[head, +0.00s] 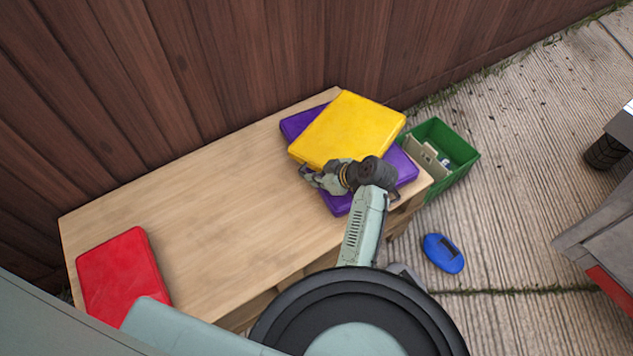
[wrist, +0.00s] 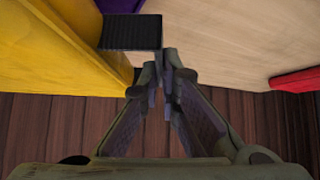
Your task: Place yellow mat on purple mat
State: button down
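The yellow mat (head: 347,128) lies on top of the purple mat (head: 400,170) at the right end of the wooden table. It is turned relative to the purple one and overhangs its edges; purple shows at the upper left and lower right. My gripper (head: 312,176) is beside the yellow mat's lower-left side. In the wrist view the fingers (wrist: 162,62) come nearly together with no mat between them. The yellow mat (wrist: 60,55) is just left of the fingers, and a strip of the purple mat (wrist: 82,10) shows behind it. A dark pad partly covers the yellow edge.
A red mat (head: 122,274) lies at the left end of the wooden table (head: 200,210); the table's middle is clear. A green crate (head: 453,152) with items stands off the right end. A blue object (head: 442,254) lies on the ground. A wooden fence (head: 170,70) runs behind the table.

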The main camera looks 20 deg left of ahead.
jog(key=shift+f+p, duration=0.45)
jog(key=shift+f, duration=1.3)
jog(key=c, duration=1.8)
grip_release()
jog(key=b+v, duration=0.1)
jog(key=v, duration=1.1)
jog(key=shift+r, duration=0.1)
